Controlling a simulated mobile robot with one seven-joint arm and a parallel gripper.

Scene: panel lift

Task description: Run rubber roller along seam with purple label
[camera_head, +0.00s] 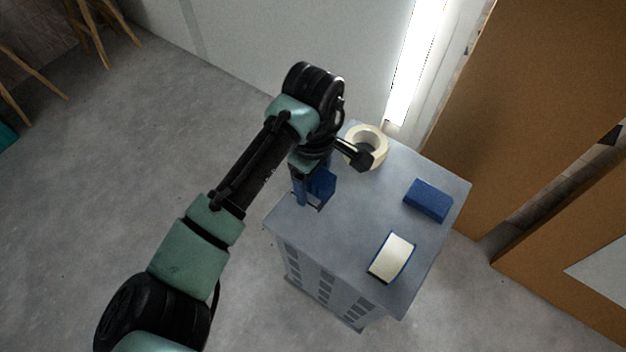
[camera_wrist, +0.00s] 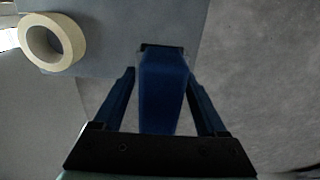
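My gripper (camera_head: 312,188) is over the left corner of a grey cabinet top (camera_head: 345,225). In the wrist view my gripper (camera_wrist: 160,72) has its two blue fingers on either side of a blue piece (camera_wrist: 162,95) with a dark far end. Whether the fingers press on it is unclear. The same blue piece (camera_head: 322,183) shows partly in the head view, half hidden by my wrist. It may be the roller's handle; no roller drum can be made out. No purple label is visible in either view.
A cream tape ring (camera_head: 381,148) stands at the cabinet's back; it also shows in the wrist view (camera_wrist: 75,40). A blue block (camera_head: 428,200) and a cream-topped block (camera_head: 393,257) lie to the right. Brown panels (camera_head: 540,90) stand at right, beside a bright strip (camera_head: 415,60).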

